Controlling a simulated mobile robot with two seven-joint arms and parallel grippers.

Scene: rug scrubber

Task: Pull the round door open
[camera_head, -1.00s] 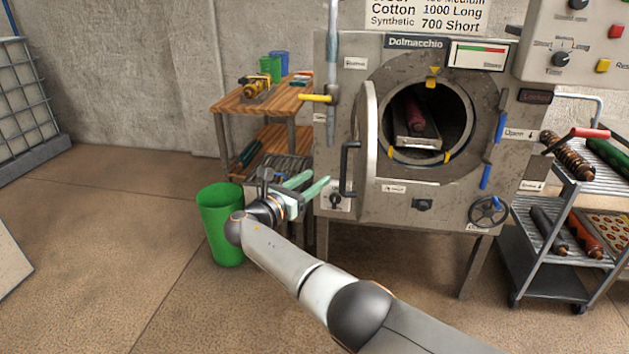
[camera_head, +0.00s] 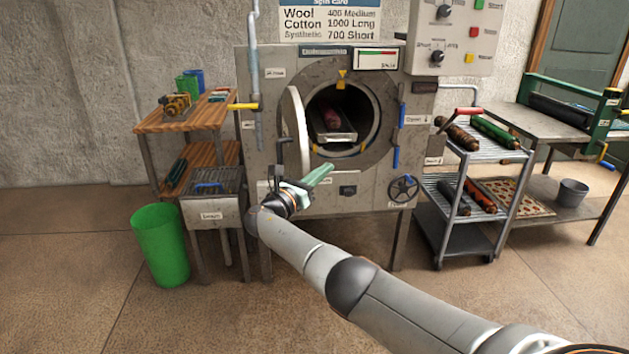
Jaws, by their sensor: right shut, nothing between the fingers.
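The round door (camera_head: 295,128) of the grey machine (camera_head: 265,90) stands open, swung out to the left and seen nearly edge-on. Its dark handle (camera_head: 280,152) shows on the door's left side. The round opening (camera_head: 366,112) is exposed, with a dark red roll (camera_head: 331,116) on a tray inside. My right gripper (camera_head: 326,172) is shut and empty, with its pale green fingers pointing up and right. In the picture it is just below the door; whether it touches the door or machine cannot be told. My left gripper is not in view.
A green bin (camera_head: 160,245) and a wooden shelf (camera_head: 205,120) stand left of the machine. A wire cart (camera_head: 470,155) with several rolls stands to the right, a workbench (camera_head: 530,120) beyond it. Open floor lies at the front left.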

